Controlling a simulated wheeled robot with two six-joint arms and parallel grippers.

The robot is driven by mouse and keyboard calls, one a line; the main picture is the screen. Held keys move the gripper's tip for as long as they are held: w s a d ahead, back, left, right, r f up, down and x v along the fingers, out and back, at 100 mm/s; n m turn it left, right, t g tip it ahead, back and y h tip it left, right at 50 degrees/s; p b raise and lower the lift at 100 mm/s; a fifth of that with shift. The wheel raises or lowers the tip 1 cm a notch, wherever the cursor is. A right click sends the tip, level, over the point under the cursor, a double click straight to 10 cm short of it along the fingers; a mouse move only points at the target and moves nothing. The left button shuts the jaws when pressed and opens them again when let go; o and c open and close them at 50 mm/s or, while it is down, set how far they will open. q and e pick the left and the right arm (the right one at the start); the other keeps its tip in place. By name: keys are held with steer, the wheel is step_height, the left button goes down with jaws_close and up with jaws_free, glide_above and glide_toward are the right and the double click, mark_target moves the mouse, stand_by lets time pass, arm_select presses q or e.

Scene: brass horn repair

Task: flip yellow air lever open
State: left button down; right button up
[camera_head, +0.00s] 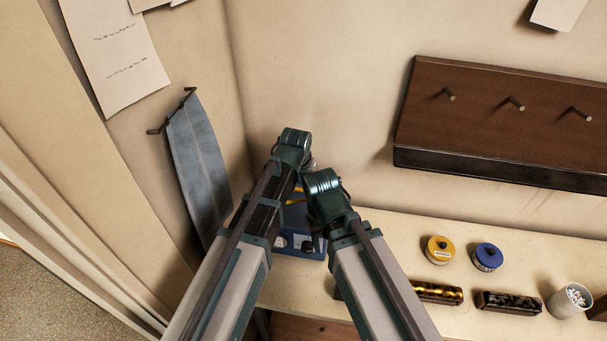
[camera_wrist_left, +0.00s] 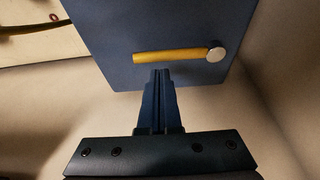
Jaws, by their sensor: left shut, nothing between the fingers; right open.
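The yellow air lever (camera_wrist_left: 168,57) lies flat across the face of a dark blue box (camera_wrist_left: 120,25) in the left wrist view, with a round silver pivot (camera_wrist_left: 216,51) at its right end. My left gripper (camera_wrist_left: 160,73) is shut and empty; its fingertips are just below the lever's middle, and I cannot tell whether they touch it. In the head view the blue box (camera_head: 286,243) stands in the corner, mostly hidden by my arms, with a bit of yellow between them. My right gripper (camera_head: 322,183) is beside the left one; its fingers are largely hidden.
A yellow tin (camera_head: 440,250), a blue tin (camera_head: 487,257), two dark blocks (camera_head: 508,301) and a white cup (camera_head: 569,300) stand on the bench at right. A wooden peg rack (camera_head: 480,120) hangs on the wall. A grey cloth (camera_head: 198,165) hangs at left.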

arm_select(q)
steer(key=shift+s+a+f+m+h, duration=0.1)
steer(key=shift+s+m+h, duration=0.2)
steer(key=shift+s+m, duration=0.45)
stand_by(0.4)
steer(key=shift+s+m, duration=0.15)
steer(key=shift+m, duration=0.4)
steer(key=s+m, duration=0.1)
steer(key=m, duration=0.1)
steer(key=s+a+m+g+h, duration=0.1)
steer(key=m, duration=0.1)
steer(key=shift+s+a, duration=0.1)
steer(key=shift+a, duration=0.1)
steer(key=m, duration=0.1)
steer(key=s+a+m, duration=0.1)
steer(key=m+g+h, duration=0.1)
steer(key=shift+s+a+m, duration=0.2)
steer(key=shift+a+m, duration=0.05)
steer(key=shift+m, duration=0.05)
steer(key=a+m, duration=0.1)
steer(key=m, duration=0.1)
steer(key=s+a+m+g, duration=0.1)
steer(key=m, duration=0.1)
steer(key=shift+g+h, duration=0.3)
steer(key=shift+w, duration=0.1)
steer(key=shift+w, duration=0.75)
